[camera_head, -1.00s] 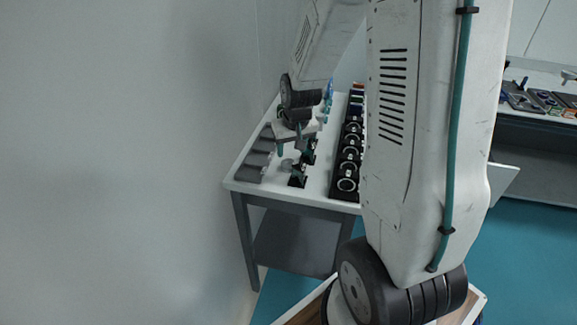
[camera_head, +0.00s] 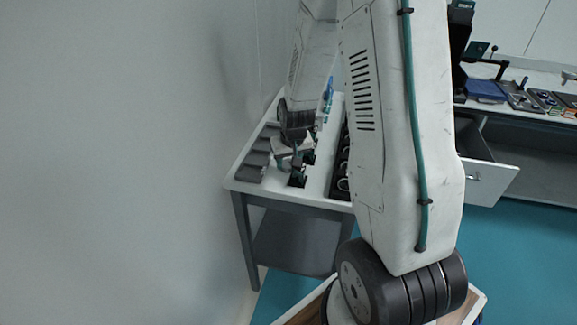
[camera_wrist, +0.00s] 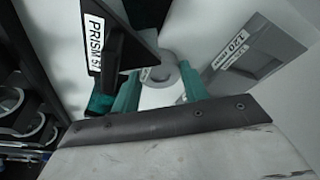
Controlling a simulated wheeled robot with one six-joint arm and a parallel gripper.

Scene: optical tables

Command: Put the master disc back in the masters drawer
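A pale grey round piece (camera_wrist: 163,69), possibly the master disc, shows between and beyond my fingertips in the wrist view. My gripper (camera_wrist: 157,82) has its two teal fingers apart, one on each side of it; whether they touch it I cannot tell. In the head view my gripper (camera_head: 296,160) is low over the near end of the white table (camera_head: 314,190), and the round piece is hidden. An open drawer with a white front (camera_head: 490,182) juts from the bench at the right; its inside is mostly hidden and its label cannot be read.
A black stand labelled PRISM (camera_wrist: 97,45) is close beside my left finger. A labelled grey holder (camera_wrist: 250,50) lies to the right. Several grey holders (camera_head: 254,160) line the table's left side. A black rack (camera_head: 342,170) is partly behind my arm. Teal floor (camera_head: 510,250) is clear at right.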

